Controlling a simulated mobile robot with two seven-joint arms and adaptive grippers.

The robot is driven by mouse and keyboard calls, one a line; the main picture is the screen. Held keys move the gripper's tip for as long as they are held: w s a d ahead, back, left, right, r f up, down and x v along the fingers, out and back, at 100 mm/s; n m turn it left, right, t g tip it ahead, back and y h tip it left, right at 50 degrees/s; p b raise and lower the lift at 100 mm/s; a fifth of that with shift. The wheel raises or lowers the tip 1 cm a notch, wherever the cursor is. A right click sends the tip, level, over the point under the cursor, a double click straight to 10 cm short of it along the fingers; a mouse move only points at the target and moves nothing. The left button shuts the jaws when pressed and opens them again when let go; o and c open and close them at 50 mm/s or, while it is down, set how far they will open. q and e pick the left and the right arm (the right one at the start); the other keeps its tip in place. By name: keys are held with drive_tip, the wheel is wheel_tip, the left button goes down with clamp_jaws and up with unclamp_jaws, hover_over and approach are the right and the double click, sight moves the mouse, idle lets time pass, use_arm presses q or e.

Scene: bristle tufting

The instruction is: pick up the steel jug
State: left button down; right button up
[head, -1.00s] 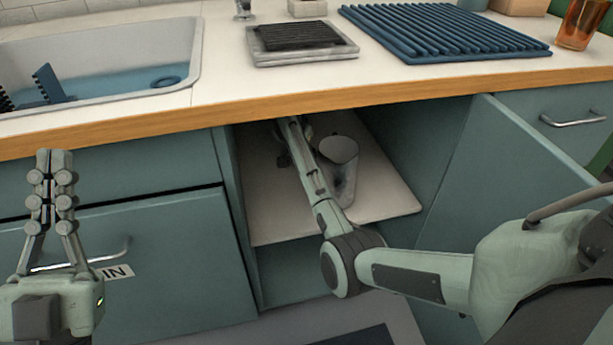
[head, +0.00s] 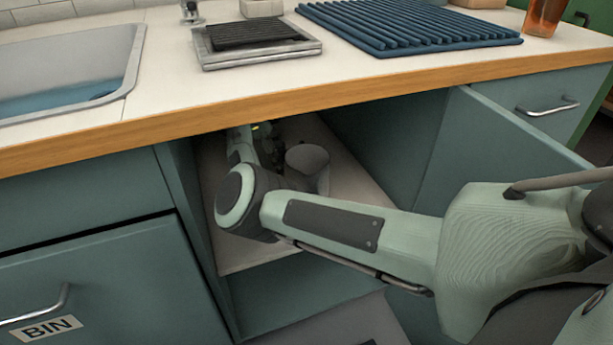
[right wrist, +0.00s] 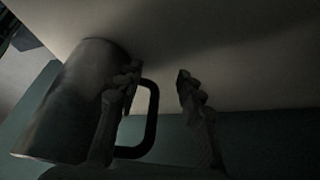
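The steel jug (head: 308,160) stands on the pale shelf inside the open cupboard under the counter. In the head view my right forearm hides its lower part. In the right wrist view the jug (right wrist: 75,105) is dark grey, with its looped handle (right wrist: 152,120) towards the fingers. My right gripper (right wrist: 157,80) is open. One finger overlaps the handle opening beside the jug's body and the other is apart on the handle's far side. My left gripper is in neither view.
The counter edge (head: 290,103) runs above the cupboard opening. The open door (head: 500,150) stands on the right of my arm, and the cupboard's side wall is close on the left. The shelf (head: 355,188) is bare right of the jug.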

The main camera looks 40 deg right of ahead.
sight(307, 165)
drive_tip(key=s+d, duration=0.1)
drive_tip(key=d, duration=0.1)
drive_tip(key=s+d+p, duration=0.1)
drive_tip(key=s+d, duration=0.1)
drive_tip(key=shift+s+d, duration=0.1)
drive_tip(key=shift+s, duration=0.05)
drive_tip(key=shift+b+x, duration=0.75)
drive_tip(key=shift+r, duration=0.1)
clamp_jaws()
